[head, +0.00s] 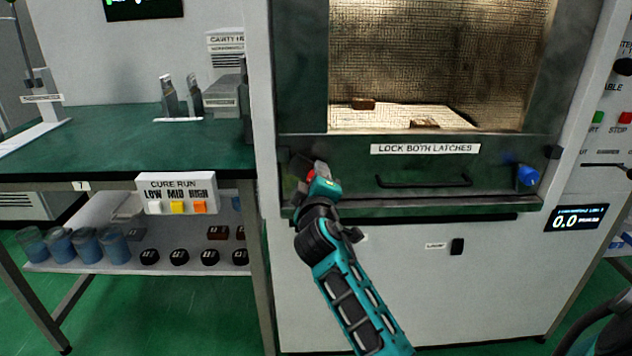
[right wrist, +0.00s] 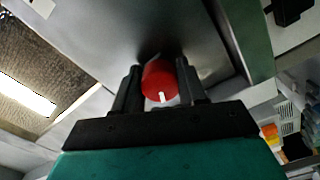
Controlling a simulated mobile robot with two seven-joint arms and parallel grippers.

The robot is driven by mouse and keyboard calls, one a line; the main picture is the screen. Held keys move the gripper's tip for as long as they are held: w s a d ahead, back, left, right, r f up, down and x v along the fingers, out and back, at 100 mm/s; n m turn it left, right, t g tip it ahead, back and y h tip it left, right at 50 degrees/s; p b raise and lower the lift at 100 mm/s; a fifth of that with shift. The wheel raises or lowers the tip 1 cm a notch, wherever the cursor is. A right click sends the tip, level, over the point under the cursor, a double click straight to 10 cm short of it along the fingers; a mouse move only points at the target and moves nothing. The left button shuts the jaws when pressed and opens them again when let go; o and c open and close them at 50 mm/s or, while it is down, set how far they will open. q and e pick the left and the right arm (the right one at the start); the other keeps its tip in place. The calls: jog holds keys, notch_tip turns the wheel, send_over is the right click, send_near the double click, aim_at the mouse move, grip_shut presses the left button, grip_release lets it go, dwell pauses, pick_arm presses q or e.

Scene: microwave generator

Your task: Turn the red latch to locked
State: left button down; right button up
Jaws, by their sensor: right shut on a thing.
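The red latch (head: 311,174) is a round knob at the left end of the microwave door's lower green panel, mostly hidden behind my gripper in the head view. In the right wrist view the red latch (right wrist: 159,81) shows a white mark on its face, pointing to the bottom of that picture. My right gripper (head: 316,180) reaches the knob, and in the wrist view its two fingers (right wrist: 160,88) are closed on either side of it. A blue latch (head: 527,176) sits at the right end of the same panel. My left gripper is not in view.
A dark door handle (head: 424,182) sits between the latches, under a "LOCK BOTH LATCHES" label (head: 424,148). A green-topped bench (head: 130,150) stands close on the left, with a CURE RUN button panel (head: 177,183). A display (head: 577,218) is at right.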

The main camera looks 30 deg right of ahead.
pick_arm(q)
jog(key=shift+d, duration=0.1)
pick_arm(e)
jog(key=shift+a+f, duration=0.15)
jog(key=o, duration=0.8)
jog(key=shift+o, duration=1.2)
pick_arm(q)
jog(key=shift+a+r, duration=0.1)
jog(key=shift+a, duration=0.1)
